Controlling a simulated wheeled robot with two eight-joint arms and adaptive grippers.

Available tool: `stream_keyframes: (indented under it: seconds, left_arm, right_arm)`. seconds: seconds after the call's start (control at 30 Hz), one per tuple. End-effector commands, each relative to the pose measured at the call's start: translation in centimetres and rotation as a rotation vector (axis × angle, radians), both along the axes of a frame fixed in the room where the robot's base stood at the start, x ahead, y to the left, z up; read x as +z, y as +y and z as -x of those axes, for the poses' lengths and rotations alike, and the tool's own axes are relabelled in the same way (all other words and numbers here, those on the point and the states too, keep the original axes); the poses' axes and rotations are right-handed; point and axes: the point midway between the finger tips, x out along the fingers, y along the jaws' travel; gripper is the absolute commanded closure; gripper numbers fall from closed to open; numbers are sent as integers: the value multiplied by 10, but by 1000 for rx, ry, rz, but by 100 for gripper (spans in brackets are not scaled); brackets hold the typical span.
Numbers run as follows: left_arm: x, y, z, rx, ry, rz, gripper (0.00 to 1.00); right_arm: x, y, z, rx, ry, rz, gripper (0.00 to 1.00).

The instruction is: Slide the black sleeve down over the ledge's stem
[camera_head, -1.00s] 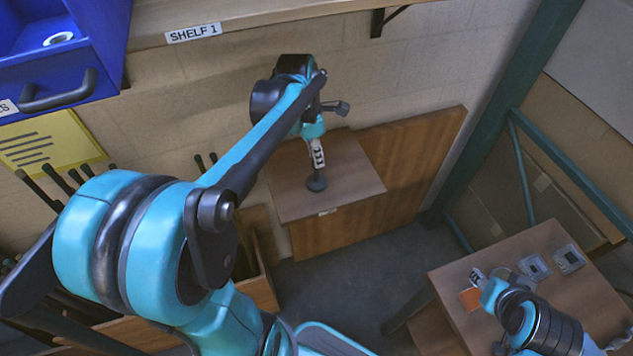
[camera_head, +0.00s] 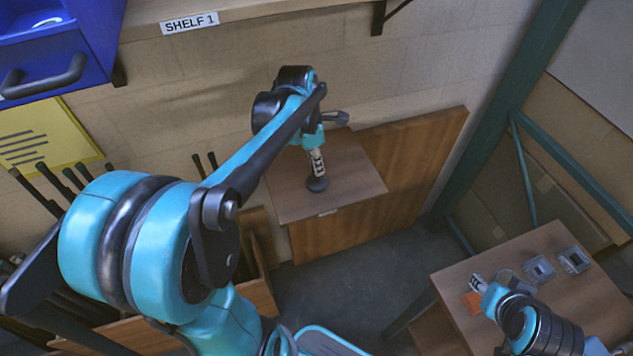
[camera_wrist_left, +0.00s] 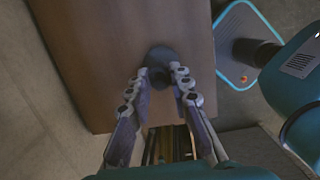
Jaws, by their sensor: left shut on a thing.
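My left gripper (camera_head: 317,170) points down over the wooden ledge (camera_head: 285,200), with its fingers shut on a dark piece, the black sleeve. A dark round foot (camera_head: 317,185) shows on the ledge top just below the fingertips. In the left wrist view my fingertips (camera_wrist_left: 160,74) flank a round black part (camera_wrist_left: 160,57) above the brown ledge (camera_wrist_left: 90,50). The stem is hidden, and I cannot tell where sleeve and stem meet. My right gripper (camera_head: 479,284) is over the small table at lower right, too small to tell if open.
The small table (camera_head: 455,270) holds an orange piece (camera_head: 472,302) and two grey square parts (camera_head: 539,268). A shelf (camera_head: 270,15) and a blue drawer unit (camera_head: 40,110) are above. A wooden panel (camera_head: 425,160) stands behind the ledge. Floor (camera_head: 340,285) is clear between ledge and table.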

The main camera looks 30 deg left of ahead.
Motion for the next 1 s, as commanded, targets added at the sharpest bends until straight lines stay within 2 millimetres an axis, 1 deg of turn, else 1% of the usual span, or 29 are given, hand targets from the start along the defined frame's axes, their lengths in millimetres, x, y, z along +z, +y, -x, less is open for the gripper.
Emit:
stream_keyframes:
  seconds: [0.03, 0.2, 0.57, 1.0]
  left_arm:
    - [-5, 0, 0, 0, 0, 0, 95]
    - [-12, 0, 0, 0, 0, 0, 95]
    - [-12, 0, 0, 0, 0, 0, 95]
    - [-19, 0, 0, 0, 0, 0, 95]
  right_arm:
    - [-4, 0, 0, 0, 0, 0, 60]
    - [-8, 0, 0, 0, 0, 0, 60]
    - [-7, 0, 0, 0, 0, 0, 60]
    - [-12, 0, 0, 0, 0, 0, 60]
